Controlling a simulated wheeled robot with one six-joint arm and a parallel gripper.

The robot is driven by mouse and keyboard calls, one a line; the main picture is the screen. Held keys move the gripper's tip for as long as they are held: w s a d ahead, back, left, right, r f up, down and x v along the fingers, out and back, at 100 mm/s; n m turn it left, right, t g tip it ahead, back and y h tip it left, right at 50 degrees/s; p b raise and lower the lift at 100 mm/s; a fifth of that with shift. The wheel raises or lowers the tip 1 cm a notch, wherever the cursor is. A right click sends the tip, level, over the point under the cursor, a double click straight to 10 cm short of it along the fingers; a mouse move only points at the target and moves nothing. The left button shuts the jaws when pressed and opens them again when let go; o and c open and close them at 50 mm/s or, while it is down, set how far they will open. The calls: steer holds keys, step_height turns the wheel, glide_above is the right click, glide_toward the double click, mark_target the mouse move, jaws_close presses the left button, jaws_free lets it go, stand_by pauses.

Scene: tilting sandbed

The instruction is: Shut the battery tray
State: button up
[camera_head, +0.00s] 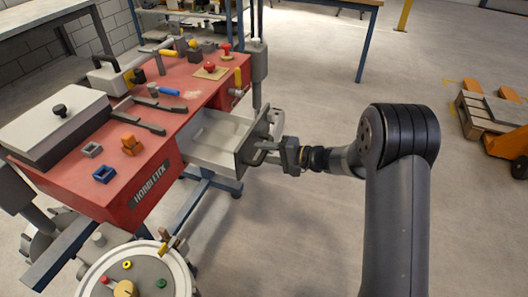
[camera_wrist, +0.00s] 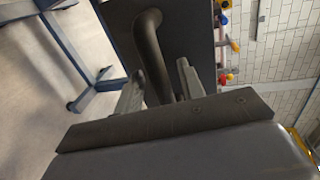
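The battery tray (camera_head: 216,139) is a grey drawer that stands pulled out of the right side of the red bench (camera_head: 187,82). Its dark front panel (camera_head: 251,142) carries a curved handle (camera_head: 264,147). In the wrist view the dark handle bar (camera_wrist: 152,55) stands out from the front panel (camera_wrist: 190,35). My gripper (camera_head: 276,152) is at the handle, outside the tray. The wrist view shows my gripper (camera_wrist: 160,88) with its two fingers apart, one on each side of the bar. Whether a finger touches the bar is hard to tell.
Tools and small blocks lie on the bench top, with a grey lidded box (camera_head: 58,118) at its left. A round panel with coloured knobs (camera_head: 140,274) stands in front. A pallet (camera_head: 490,112) and an orange truck (camera_head: 508,142) are far right. Floor around my arm is clear.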

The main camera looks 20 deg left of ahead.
steer(key=shift+a, duration=0.25)
steer(key=shift+c, duration=0.5)
jaws_close()
steer(key=shift+f, duration=0.1)
